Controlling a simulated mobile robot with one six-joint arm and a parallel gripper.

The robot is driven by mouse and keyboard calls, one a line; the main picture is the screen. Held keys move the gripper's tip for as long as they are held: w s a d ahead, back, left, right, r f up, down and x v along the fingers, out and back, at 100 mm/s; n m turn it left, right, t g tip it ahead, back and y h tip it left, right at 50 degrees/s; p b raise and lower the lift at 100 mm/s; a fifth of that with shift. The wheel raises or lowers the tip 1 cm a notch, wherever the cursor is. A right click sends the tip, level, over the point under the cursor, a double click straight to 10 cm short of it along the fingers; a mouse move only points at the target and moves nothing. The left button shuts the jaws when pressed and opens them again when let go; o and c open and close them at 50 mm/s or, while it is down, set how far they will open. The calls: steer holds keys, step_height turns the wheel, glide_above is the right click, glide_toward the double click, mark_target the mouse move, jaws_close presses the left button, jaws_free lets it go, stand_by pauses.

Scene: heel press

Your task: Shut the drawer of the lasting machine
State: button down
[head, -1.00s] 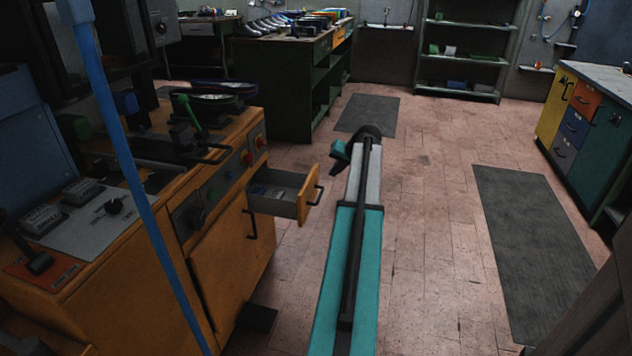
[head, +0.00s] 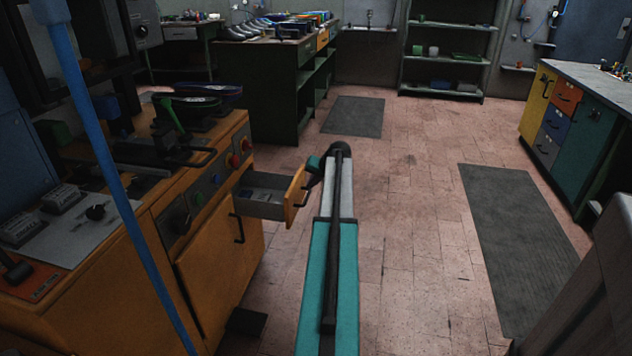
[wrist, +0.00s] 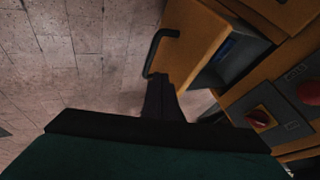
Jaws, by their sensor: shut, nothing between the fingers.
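The lasting machine (head: 215,255) is an orange cabinet at the left of the head view. Its drawer (head: 262,203) stands open, pulled out to the right, with small items inside. The drawer's orange front (head: 294,197) carries a dark handle (head: 304,186). My gripper (head: 313,174) is at the drawer front, close to the handle, and is shut with nothing in it. In the wrist view my dark fingers (wrist: 160,92) point at the drawer front (wrist: 190,40), beside the handle (wrist: 157,45). I cannot tell whether they touch it.
Red knobs (wrist: 259,117) sit on the machine's panel near the drawer. A blue upright pole (head: 110,165) crosses the left of the head view. A workbench (head: 268,90) stands behind. The tiled floor to the right is open, with a dark mat (head: 520,245).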

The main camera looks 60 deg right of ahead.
steer(key=shift+w+a+r, duration=0.1)
steer(key=shift+w+a, duration=0.25)
steer(key=shift+w, duration=0.55)
steer(key=shift+w+a, duration=0.3)
steer(key=shift+w, duration=0.6)
